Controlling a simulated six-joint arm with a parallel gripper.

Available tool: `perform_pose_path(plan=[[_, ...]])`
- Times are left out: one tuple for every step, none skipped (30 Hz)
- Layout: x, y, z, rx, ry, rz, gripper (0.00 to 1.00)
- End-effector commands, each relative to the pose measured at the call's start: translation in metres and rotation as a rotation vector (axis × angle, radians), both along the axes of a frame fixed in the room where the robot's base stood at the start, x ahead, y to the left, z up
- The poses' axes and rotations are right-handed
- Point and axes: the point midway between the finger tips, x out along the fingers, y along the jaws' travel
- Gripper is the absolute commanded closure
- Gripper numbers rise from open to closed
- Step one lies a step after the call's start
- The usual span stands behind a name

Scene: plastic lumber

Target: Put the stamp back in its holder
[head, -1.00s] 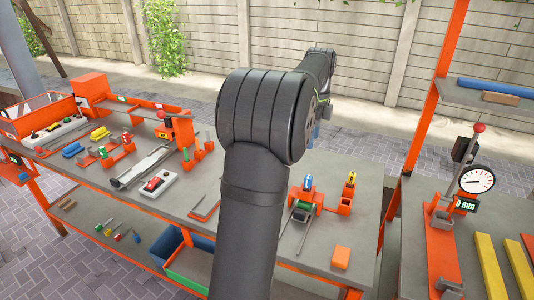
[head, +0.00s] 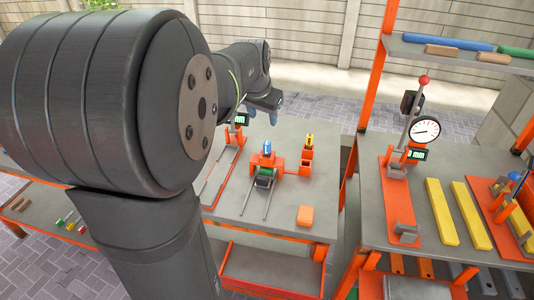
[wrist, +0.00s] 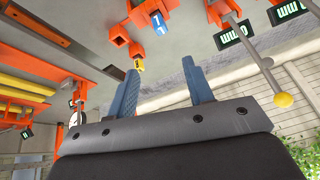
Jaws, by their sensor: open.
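A small blue block (head: 267,148) marked "1" stands on an orange fixture at the bench's right part; it also shows in the wrist view (wrist: 159,22). A small yellow block (head: 309,139) sits in an orange holder (head: 306,158) to its right, and also shows in the wrist view (wrist: 138,65). I cannot tell which is the stamp. A green-topped piece (head: 264,178) lies in front of the blue block. My gripper (head: 264,111) is open and empty near the bench's back edge, apart from these; its two blue fingers (wrist: 158,68) are spread in the wrist view.
An orange block (head: 305,215) lies near the bench's front edge. A separate table on the right holds a dial gauge press (head: 425,130) and yellow bars (head: 441,212). Bare bench (head: 330,180) lies right of the fixtures.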

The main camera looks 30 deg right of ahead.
Motion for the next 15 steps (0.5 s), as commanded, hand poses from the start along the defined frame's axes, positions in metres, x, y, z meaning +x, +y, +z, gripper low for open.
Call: perform_pose_path(plan=[[-0.005, 0.004, 0.0, -0.037, 0.005, 0.063, 0.53], [-0.007, 0.006, -0.001, -0.058, 0.007, 0.098, 0.53], [-0.008, 0.008, -0.001, -0.082, 0.012, 0.137, 0.53], [-0.01, 0.009, -0.002, -0.097, 0.015, 0.162, 0.53], [-0.011, 0.01, -0.002, -0.109, 0.018, 0.182, 0.53], [-0.012, 0.011, -0.002, -0.123, 0.019, 0.203, 0.53], [-0.012, 0.011, -0.003, -0.131, 0.022, 0.215, 0.53], [-0.012, 0.011, -0.004, -0.134, 0.024, 0.223, 0.53], [-0.011, 0.01, -0.007, -0.138, 0.025, 0.23, 0.53], [-0.01, 0.009, -0.01, -0.139, 0.026, 0.233, 0.53], [-0.009, 0.008, -0.014, -0.139, 0.026, 0.234, 0.53], [-0.006, 0.006, -0.02, -0.138, 0.028, 0.234, 0.53], [-0.004, 0.004, -0.025, -0.137, 0.027, 0.233, 0.53], [-0.002, 0.001, -0.03, -0.137, 0.027, 0.233, 0.53], [0.001, -0.001, -0.037, -0.136, 0.027, 0.232, 0.53]])
